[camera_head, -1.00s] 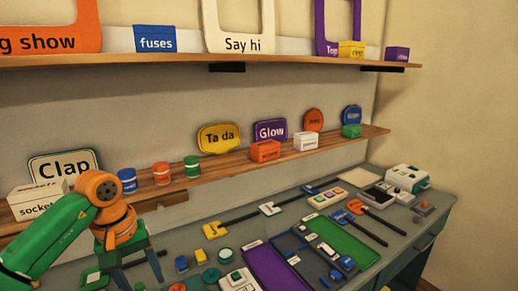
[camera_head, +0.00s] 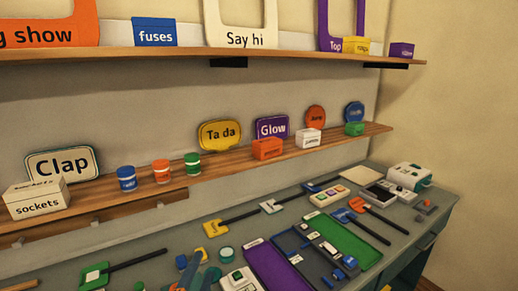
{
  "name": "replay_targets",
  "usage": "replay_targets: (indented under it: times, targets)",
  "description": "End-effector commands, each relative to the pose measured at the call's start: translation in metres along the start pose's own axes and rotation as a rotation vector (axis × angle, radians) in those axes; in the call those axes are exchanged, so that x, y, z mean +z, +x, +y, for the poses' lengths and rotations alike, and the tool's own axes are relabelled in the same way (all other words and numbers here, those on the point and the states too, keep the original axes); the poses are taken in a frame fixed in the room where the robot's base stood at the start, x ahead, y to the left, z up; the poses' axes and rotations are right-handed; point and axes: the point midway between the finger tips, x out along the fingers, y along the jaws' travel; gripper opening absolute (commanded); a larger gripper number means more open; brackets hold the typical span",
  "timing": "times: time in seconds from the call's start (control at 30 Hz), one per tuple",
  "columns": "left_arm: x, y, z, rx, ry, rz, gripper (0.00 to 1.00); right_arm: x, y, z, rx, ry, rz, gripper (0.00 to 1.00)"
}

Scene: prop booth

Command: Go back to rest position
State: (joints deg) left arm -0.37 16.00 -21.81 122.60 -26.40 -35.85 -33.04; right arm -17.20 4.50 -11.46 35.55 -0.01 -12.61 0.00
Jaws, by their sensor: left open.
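My left gripper (camera_head: 183,279) shows only in part at the bottom edge, left of the middle, as green finger pieces low over the workbench. It is open, and nothing is seen held in it. The rest of the left arm is out of the picture. My right gripper is not in view.
The grey workbench (camera_head: 405,240) carries several tools, a purple tray (camera_head: 270,268) and a green tray (camera_head: 352,246). A wooden shelf (camera_head: 225,167) above it holds a sockets box (camera_head: 37,205), cans and signs. A higher shelf (camera_head: 150,52) runs above that.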

Motion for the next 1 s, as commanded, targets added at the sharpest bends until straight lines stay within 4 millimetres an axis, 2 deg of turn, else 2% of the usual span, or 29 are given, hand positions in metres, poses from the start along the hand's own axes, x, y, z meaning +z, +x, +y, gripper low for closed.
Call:
replay_targets:
  times: [0.03,0.1,0.2,0.3,0.4,0.53,0.57,0.6,0.7,0.87,0.97,1.0]
  targets:
    - [0.025,-0.017,0.031,0.119,-0.172,-0.12,0.62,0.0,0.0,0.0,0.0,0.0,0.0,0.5]
    - [0.052,-0.046,0.07,0.261,-0.376,-0.282,0.62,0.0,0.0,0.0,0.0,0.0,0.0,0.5]
    - [0.074,-0.089,0.112,0.415,-0.591,-0.477,0.62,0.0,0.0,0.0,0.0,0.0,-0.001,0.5]
    - [0.084,-0.132,0.144,0.538,-0.751,-0.651,0.62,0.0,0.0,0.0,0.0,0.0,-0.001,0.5]
    - [0.088,-0.175,0.168,0.64,-0.878,-0.812,0.62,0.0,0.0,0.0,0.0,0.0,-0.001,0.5]
    - [0.086,-0.23,0.188,0.756,-1.008,-1.015,0.62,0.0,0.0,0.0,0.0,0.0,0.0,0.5]
    - [0.088,-0.237,0.197,0.774,-1.023,-1.048,0.62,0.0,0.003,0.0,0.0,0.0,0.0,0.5]
    - [0.095,-0.232,0.218,0.778,-1.015,-1.05,0.62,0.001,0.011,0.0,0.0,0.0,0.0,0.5]
    - [0.109,-0.226,0.259,0.793,-1.005,-1.062,0.62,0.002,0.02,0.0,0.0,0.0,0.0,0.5]
    - [0.133,-0.228,0.332,0.82,-0.991,-1.084,0.62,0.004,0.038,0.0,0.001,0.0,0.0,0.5]
    - [0.151,-0.239,0.386,0.841,-0.979,-1.103,0.62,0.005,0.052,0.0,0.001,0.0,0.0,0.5]
    - [0.16,-0.247,0.409,0.852,-0.972,-1.113,0.62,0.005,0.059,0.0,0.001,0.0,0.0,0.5]
